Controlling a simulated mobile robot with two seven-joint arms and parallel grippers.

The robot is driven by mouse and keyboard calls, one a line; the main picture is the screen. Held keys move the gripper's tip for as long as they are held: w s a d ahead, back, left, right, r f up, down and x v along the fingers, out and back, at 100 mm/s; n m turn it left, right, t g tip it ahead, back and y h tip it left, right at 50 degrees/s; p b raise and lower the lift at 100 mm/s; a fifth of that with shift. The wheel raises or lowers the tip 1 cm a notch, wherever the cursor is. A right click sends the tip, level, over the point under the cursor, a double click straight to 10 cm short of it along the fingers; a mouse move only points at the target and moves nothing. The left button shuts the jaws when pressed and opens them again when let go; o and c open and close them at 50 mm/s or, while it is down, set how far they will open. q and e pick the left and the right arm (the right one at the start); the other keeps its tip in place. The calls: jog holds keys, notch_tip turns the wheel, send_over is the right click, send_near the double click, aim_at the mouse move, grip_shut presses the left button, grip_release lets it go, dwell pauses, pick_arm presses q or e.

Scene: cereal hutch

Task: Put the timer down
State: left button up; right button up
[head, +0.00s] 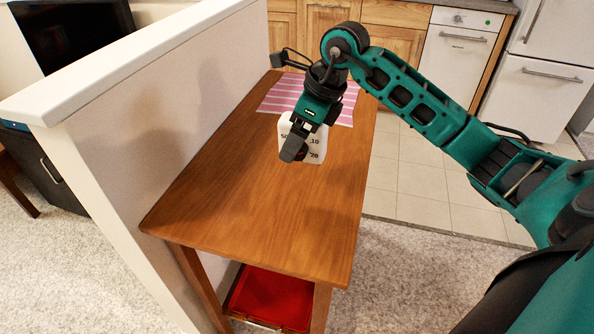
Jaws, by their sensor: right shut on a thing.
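The timer (318,142) is a white block with dark numbers on its face. It is at the far half of the wooden hutch top (255,205), near the front edge of the striped cloth. My right gripper (293,150) is shut on the timer and covers part of its face. I cannot tell whether the timer's base touches the wood. My left gripper is not in view.
A pink and white striped cloth (282,95) lies at the far end of the top. A low white wall (140,125) runs along the left side. A red tray (270,297) sits on the lower shelf. The near half of the top is clear.

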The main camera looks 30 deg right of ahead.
notch_tip(320, 180, down, 6)
jog(key=shift+r, duration=0.1)
pick_arm(q)
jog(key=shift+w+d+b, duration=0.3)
jog(key=shift+b, duration=0.1)
pick_arm(e)
jog(key=shift+f, duration=1.9)
jog(key=shift+f, duration=0.1)
jog(key=o, duration=1)
